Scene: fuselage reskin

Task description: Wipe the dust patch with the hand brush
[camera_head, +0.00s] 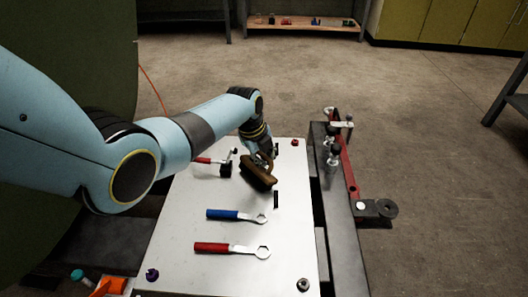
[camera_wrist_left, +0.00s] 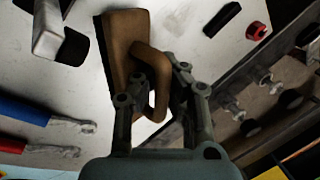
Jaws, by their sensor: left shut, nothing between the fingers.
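The hand brush (camera_head: 258,173) is brown with a looped handle and dark bristles. It stands at the upper right part of the white panel (camera_head: 180,225). In the left wrist view the brush (camera_wrist_left: 121,55) fills the upper middle. My left gripper (camera_head: 266,151) is right at the brush, its fingers beside the handle loop, shut with nothing held between them. In the left wrist view its fingers (camera_wrist_left: 152,88) overlap the handle. I cannot tell whether they touch it. I cannot make out a clear dust patch; faint grey speckling shows beside the brush. My right gripper is not in view.
A red-handled hammer (camera_head: 224,164) lies left of the brush. A blue-handled wrench (camera_head: 235,215) and a red-handled wrench (camera_head: 230,249) lie nearer. A red clamp bar (camera_head: 343,165) stands along the right rail.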

